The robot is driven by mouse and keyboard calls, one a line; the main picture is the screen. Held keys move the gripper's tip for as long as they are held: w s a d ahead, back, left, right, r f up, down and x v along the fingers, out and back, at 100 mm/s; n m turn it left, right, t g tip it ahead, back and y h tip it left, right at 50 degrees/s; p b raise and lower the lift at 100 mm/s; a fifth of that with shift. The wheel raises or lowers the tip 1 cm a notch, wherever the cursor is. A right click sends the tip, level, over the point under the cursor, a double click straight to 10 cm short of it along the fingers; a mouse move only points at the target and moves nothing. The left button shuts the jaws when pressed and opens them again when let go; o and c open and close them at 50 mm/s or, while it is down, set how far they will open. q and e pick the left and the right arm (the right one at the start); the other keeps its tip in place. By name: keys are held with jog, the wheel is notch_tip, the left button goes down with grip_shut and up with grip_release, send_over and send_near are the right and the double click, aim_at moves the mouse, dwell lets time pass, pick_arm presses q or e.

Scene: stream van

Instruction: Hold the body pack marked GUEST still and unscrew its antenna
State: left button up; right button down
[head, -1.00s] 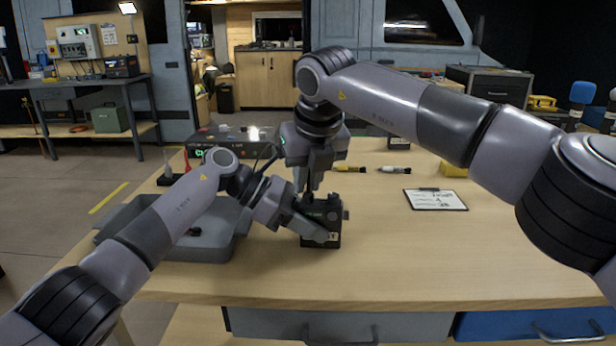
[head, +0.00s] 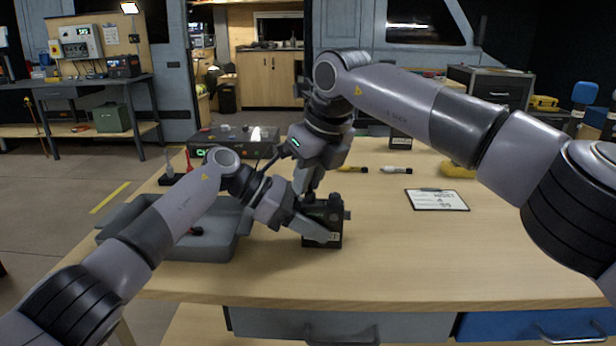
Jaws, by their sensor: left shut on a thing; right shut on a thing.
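The black body pack (head: 335,226) stands upright on the table in the head view. A pale label low on its front is partly covered, so I cannot read the whole marking. My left gripper (head: 322,234) is shut on the body pack, reaching in low from the left with a finger across its front. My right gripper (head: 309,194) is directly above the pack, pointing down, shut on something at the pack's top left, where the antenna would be. The antenna itself is hidden by the fingers.
A grey tray (head: 222,250) lies left of the pack, with a dark device (head: 232,136) behind it. Two markers (head: 396,170), a clipboard (head: 437,200) and a yellow object (head: 456,170) lie behind and to the right. The front right of the table (head: 450,265) is clear.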

jog(key=shift+s+a+n+g+y, duration=0.1)
jog(key=shift+n+g+y, duration=0.45)
jog(key=shift+n, duration=1.45)
jog(key=c, duration=1.2)
grip_release()
jog(key=shift+o, duration=0.2)
jog(key=shift+m+t+h, duration=0.55)
jog(key=shift+m, duration=1.45)
